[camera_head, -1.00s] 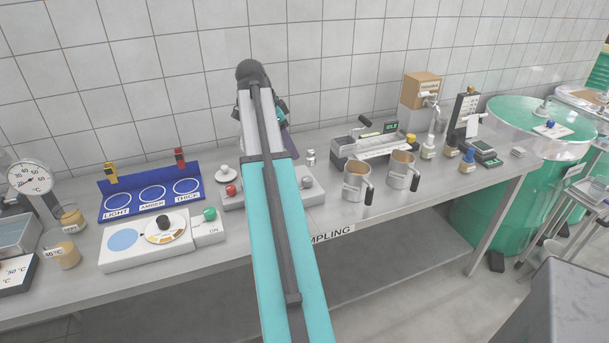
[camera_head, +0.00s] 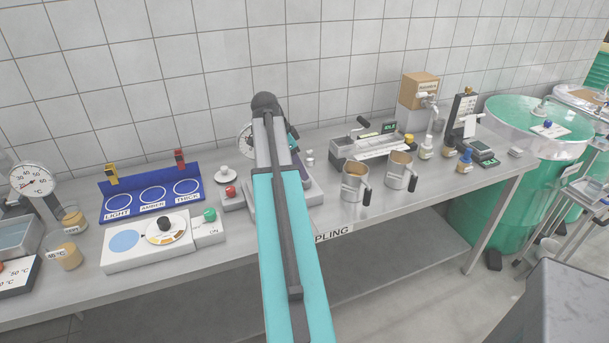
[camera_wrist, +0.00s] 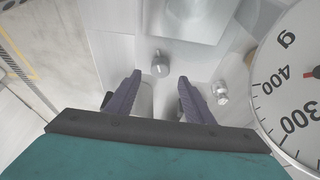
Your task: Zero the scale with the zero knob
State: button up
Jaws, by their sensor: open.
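The scale's round white dial (camera_wrist: 292,88), marked in grams with a red pointer, fills the right of the wrist view. In the head view the dial (camera_head: 246,140) is mostly hidden behind my arm. The scale's grey base (camera_head: 313,193) shows on both sides of my arm. A small grey knob (camera_wrist: 160,64), likely the zero knob, stands on the base in the wrist view; my arm hides it in the head view. My gripper (camera_wrist: 158,80) is open and empty. Its two purple fingers point toward the knob, which appears between and just beyond the tips. Contact cannot be seen.
A small metal weight (camera_wrist: 221,92) lies close to the right finger. A red knob (camera_head: 231,191) is left of my arm. A white device with a black dial knob (camera_head: 164,224) and a blue rack (camera_head: 151,194) stand farther left. Two metal mugs (camera_head: 355,181) stand right.

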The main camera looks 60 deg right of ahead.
aim_at(306, 183)
jog(key=shift+p+x, duration=0.45)
jog(key=shift+x, duration=2.1)
jog(key=shift+c, duration=0.2)
jog(key=c, duration=1)
